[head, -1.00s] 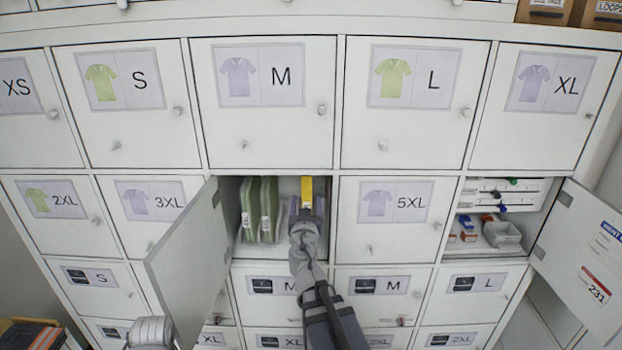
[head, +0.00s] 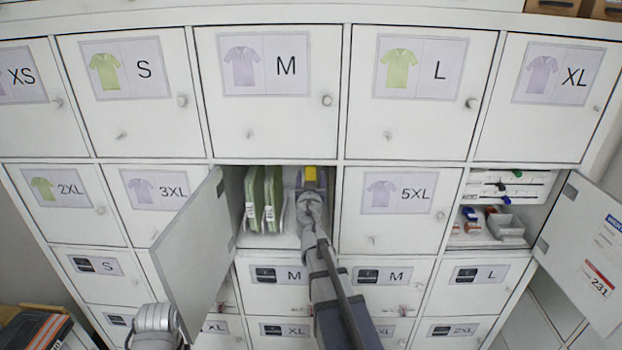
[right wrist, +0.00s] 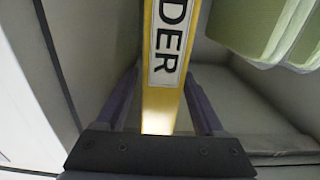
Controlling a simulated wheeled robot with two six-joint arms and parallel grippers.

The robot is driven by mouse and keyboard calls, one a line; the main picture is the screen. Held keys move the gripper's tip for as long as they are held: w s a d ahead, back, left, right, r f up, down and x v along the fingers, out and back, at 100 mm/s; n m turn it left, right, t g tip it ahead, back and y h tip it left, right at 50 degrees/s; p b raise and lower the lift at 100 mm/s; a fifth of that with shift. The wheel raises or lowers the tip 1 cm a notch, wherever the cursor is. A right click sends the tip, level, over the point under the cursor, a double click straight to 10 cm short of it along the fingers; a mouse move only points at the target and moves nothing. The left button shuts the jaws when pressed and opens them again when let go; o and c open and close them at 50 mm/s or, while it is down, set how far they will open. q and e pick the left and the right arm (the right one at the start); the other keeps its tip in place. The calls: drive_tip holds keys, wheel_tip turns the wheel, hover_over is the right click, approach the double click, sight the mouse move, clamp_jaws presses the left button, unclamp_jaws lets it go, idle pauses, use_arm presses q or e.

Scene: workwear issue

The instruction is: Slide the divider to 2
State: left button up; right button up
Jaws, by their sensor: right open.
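The yellow divider (head: 310,174) stands upright in the open compartment of the middle row. In the right wrist view its yellow edge (right wrist: 164,110) carries a white label reading "DER". My right gripper (head: 311,188) is inside the compartment in front of the divider. In the right wrist view its open fingers (right wrist: 160,112) stand on either side of the divider, with gaps visible. Part of my left arm shows at the lower left beside the open door; its gripper fingers are hidden. No position number 2 is readable.
Green packed garments (head: 264,200) stand left of the divider. The compartment's open door (head: 190,255) projects on the left. At right, another open compartment holds a grey bin (head: 505,226) and small items; its door (head: 585,250) hangs open. Closed lockers surround both.

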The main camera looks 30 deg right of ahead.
clamp_jaws()
idle(0.5)
drive_tip(key=shift+a, duration=0.1)
idle(0.8)
